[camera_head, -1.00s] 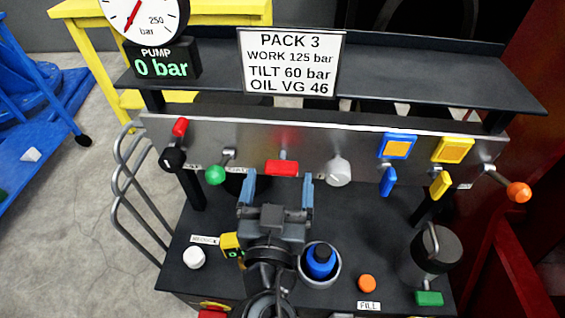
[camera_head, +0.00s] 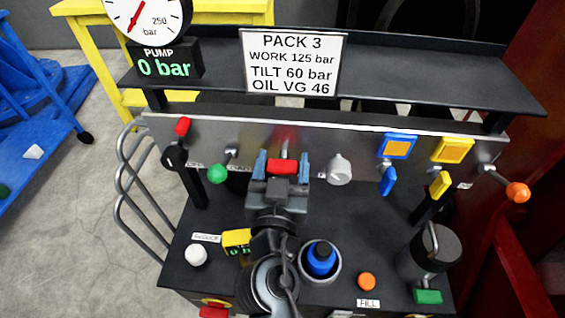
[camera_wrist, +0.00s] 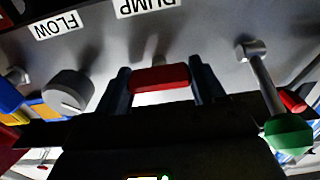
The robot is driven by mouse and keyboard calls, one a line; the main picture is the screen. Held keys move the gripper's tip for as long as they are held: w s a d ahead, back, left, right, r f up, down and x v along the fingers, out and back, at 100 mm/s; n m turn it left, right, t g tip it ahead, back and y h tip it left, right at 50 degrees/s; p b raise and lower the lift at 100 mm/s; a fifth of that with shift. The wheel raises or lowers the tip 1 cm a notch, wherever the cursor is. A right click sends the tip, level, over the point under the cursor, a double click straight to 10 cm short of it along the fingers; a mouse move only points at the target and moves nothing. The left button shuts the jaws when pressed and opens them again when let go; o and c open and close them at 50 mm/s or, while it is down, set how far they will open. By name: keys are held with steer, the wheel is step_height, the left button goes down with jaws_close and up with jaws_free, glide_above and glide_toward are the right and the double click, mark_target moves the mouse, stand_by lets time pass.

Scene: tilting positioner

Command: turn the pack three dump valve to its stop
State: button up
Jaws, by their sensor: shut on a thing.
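The dump valve has a red bar handle (camera_head: 283,167) on a short metal stem, in the middle of the grey panel. In the wrist view the red handle (camera_wrist: 160,78) lies crosswise under an upside-down label (camera_wrist: 146,6) that appears to read DUMP. My gripper (camera_head: 282,170) has its blue-grey fingers at the two ends of the handle and is shut on it. The fingers also show on both sides of it in the wrist view (camera_wrist: 161,85). The PACK 3 sign (camera_head: 292,62) stands above the panel.
A green-knobbed lever (camera_head: 217,174) is just left of the handle, and a grey FLOW knob (camera_head: 339,169) just right. Further right are blue (camera_head: 388,181) and yellow (camera_head: 440,185) switches. The gauge display (camera_head: 167,63) reads 0 bar.

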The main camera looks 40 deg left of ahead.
steer(key=c, duration=0.3)
steer(key=shift+c, duration=0.2)
steer(key=shift+n, duration=0.3)
steer(key=n, duration=0.3)
steer(key=shift+b, duration=0.4)
steer(key=n, duration=0.5)
steer(key=shift+s+a, duration=0.1)
steer(key=shift+a, duration=0.05)
steer(key=n+p, duration=0.1)
steer(key=n, duration=0.3)
steer(key=shift+f, duration=0.1)
steer(key=n+p, duration=0.1)
steer(key=n, duration=0.4)
steer(key=shift+s+a+f, duration=0.1)
steer(key=shift+f, duration=0.05)
steer(key=shift+n, duration=0.4)
